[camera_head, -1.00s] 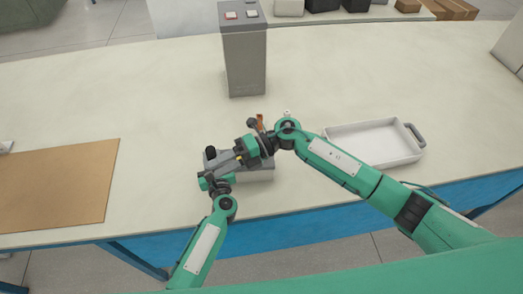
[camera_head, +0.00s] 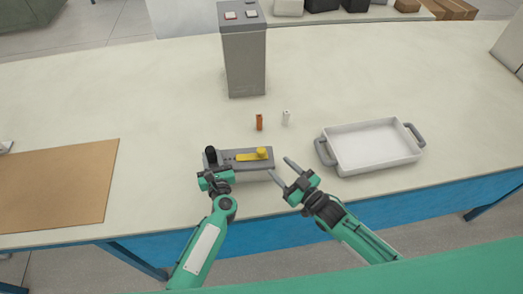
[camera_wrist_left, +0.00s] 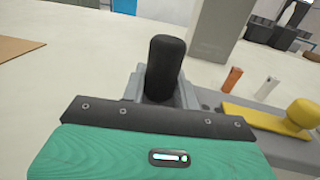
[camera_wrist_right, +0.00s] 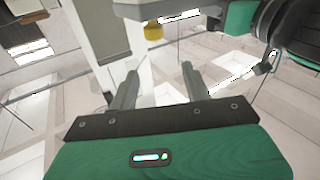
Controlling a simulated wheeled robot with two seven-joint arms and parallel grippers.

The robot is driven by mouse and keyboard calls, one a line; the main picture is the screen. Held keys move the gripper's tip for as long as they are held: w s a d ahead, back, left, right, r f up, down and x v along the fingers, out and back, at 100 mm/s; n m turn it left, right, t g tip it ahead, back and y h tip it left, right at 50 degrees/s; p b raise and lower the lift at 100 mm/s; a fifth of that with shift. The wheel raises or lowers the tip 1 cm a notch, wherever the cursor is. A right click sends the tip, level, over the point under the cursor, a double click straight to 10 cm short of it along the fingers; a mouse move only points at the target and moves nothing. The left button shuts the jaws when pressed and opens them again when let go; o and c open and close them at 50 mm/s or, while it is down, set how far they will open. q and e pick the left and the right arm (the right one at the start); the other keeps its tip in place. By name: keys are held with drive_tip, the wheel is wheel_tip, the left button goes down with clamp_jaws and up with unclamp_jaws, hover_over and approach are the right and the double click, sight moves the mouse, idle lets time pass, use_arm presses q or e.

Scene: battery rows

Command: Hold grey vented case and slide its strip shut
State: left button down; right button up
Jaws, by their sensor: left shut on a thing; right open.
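The grey vented case (camera_head: 226,160) lies near the table's front edge, left of the middle. Its yellow strip (camera_head: 247,157) lies along the right part of the top, with a yellow knob (camera_head: 262,152) at the right end. My left gripper (camera_head: 212,173) is shut on the case's black upright handle (camera_wrist_left: 165,68) at the left end. My right gripper (camera_head: 278,167) is open and empty, just right of and in front of the case, apart from the knob. The yellow knob shows in the right wrist view (camera_wrist_right: 153,31). I cannot tell whether any opening remains under the strip.
An orange cell (camera_head: 259,122) and a white cell (camera_head: 286,117) stand behind the case. A white tray (camera_head: 373,164) with grey handles is to the right. A tall grey box (camera_head: 245,65) stands at the back. A brown board (camera_head: 60,185) lies left.

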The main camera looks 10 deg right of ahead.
sight(264, 154)
drive_tip(key=shift+m+h, duration=0.5)
drive_tip(key=shift+m, duration=0.2)
drive_tip(key=x, duration=0.3)
drive_tip(key=f+x, duration=0.1)
drive_tip(key=x, duration=0.3)
drive_tip(key=f+x, duration=0.1)
drive_tip(key=x, duration=0.2)
drive_tip(key=shift+w, duration=0.4)
clamp_jaws()
drive_tip(key=shift+a, duration=0.15)
